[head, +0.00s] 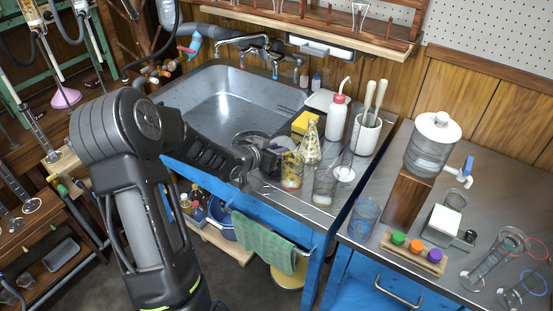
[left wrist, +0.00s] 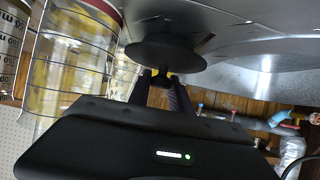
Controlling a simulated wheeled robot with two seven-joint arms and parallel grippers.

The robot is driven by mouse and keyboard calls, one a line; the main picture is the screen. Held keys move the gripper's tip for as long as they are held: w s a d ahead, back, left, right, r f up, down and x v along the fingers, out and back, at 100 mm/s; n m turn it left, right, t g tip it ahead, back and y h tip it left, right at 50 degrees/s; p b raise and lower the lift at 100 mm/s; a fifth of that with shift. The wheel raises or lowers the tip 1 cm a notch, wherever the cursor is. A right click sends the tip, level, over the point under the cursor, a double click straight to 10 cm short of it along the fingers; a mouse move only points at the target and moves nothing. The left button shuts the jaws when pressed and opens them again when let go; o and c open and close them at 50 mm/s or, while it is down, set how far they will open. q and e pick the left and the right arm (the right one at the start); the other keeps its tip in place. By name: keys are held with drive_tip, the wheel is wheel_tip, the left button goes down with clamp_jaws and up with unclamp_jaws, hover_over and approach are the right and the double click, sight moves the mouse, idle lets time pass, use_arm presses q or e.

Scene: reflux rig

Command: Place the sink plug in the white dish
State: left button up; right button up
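The sink plug (left wrist: 165,52) is a black disc with a small yellow grip, in the middle of the upper left wrist view. My left gripper (left wrist: 160,80) has its two dark fingers on either side of the yellow grip and looks shut on it. In the head view my left gripper (head: 266,158) is at the right front edge of the sink, and the plug cannot be made out clearly there. A small round white dish (head: 345,173) lies on the worktop to the right, partly behind glassware. My right gripper is not in view.
The metal sink (head: 225,98) is behind my left arm. A beaker (head: 291,170), a glass (head: 325,187), a yellow sponge (head: 303,122), a patterned flask (head: 311,143), a wash bottle (head: 337,120) and a white utensil pot (head: 366,135) crowd the worktop near the gripper.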

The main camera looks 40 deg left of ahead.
use_arm(q)
clamp_jaws()
drive_tip(key=shift+r, duration=0.2)
wheel_tip(320, 180, up, 18)
drive_tip(key=p, duration=0.8)
drive_tip(key=shift+f, duration=0.15)
idle(0.3)
